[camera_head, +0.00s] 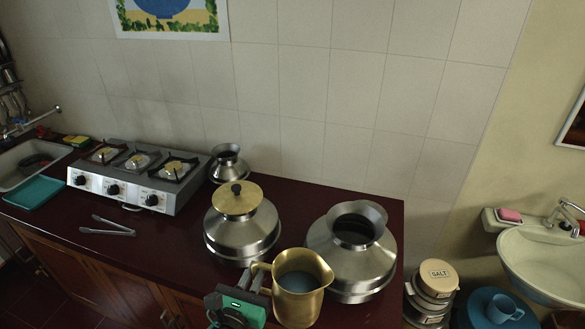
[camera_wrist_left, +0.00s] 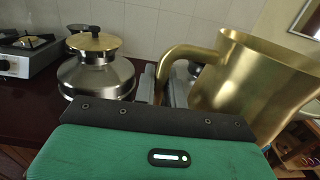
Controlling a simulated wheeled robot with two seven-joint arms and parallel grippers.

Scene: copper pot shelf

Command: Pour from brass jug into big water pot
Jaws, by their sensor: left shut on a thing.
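The brass jug (camera_head: 300,287) is upright in front of the counter, its spout toward the right, with pale bluish contents showing inside. My left gripper (camera_head: 256,279) is shut on the jug's handle at its left side. In the left wrist view the jug (camera_wrist_left: 255,85) fills the right part and its handle runs between the fingers (camera_wrist_left: 163,88). The big water pot (camera_head: 350,250) is steel, open-mouthed, and stands on the counter just behind and right of the jug. The jug's rim is apart from the pot's mouth in the picture. My right gripper is not in view.
A steel pot with a brass lid (camera_head: 240,222) stands left of the open pot. A small steel pot (camera_head: 229,163) is behind it. A three-burner stove (camera_head: 140,175), tongs (camera_head: 107,227) and a teal tray (camera_head: 32,192) lie left. Stacked tins (camera_head: 436,280) are beyond the counter's right end.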

